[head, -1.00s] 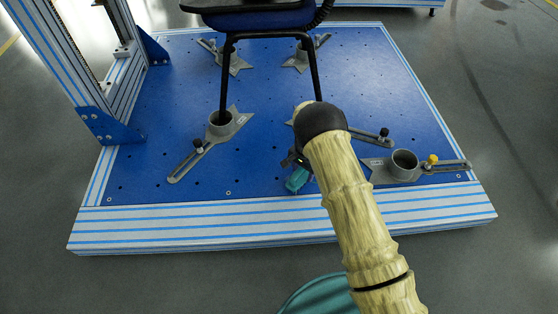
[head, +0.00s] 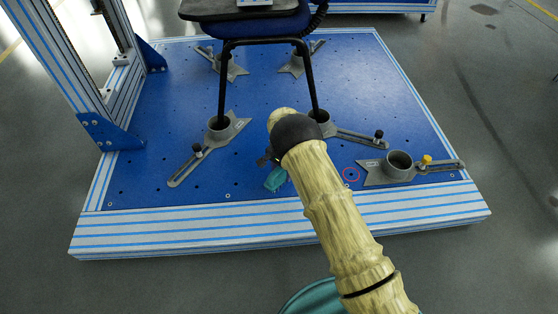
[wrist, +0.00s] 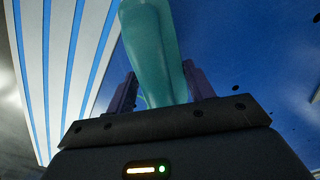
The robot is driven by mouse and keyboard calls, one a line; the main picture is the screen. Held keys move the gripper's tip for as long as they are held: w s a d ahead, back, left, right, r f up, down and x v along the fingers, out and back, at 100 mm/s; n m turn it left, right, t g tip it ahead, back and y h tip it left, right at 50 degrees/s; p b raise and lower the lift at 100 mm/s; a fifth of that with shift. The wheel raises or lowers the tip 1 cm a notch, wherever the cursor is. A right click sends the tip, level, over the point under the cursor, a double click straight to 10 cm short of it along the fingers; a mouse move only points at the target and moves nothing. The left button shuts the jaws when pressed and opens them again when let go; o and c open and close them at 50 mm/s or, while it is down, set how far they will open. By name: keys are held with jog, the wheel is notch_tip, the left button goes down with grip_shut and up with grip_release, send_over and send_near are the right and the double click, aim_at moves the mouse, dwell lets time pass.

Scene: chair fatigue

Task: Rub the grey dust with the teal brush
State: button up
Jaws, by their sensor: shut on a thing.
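The teal brush (head: 276,180) shows at the end of my arm in the head view, low over the front part of the blue platform. I cannot tell whether it touches the surface. My gripper (head: 269,160) is mostly hidden behind my arm there. In the wrist view, my gripper (wrist: 158,92) is shut on the teal handle (wrist: 152,45), with one dark finger on each side; the brush's far end is out of view. I cannot make out grey dust clearly.
The blue platform (head: 120,185) has a white-and-blue striped front edge (head: 200,232). Grey clamps (head: 398,165) with cups and slotted arms stand around it. A chair frame (head: 222,85) stands behind my gripper. A striped post (head: 62,70) rises at left.

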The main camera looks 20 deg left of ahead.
notch_tip(320, 180, up, 3)
jog(key=shift+s+a+f+p, duration=0.1)
jog(key=shift+a+p, duration=0.05)
jog(key=shift+p, duration=0.85)
jog(key=shift+r+p, duration=1.3)
jog(key=shift+r, duration=0.3)
jog(key=d+r+n+p, duration=0.2)
jog(key=d+r+p, duration=0.5)
jog(key=d, duration=0.8)
jog(key=d+r+n+p, duration=0.3)
jog(key=d+r+p, duration=0.5)
jog(key=d+r, duration=0.5)
jog(key=w+d, duration=0.1)
jog(key=d, duration=0.2)
jog(key=shift+d+r, duration=0.25)
jog(key=shift+r, duration=0.1)
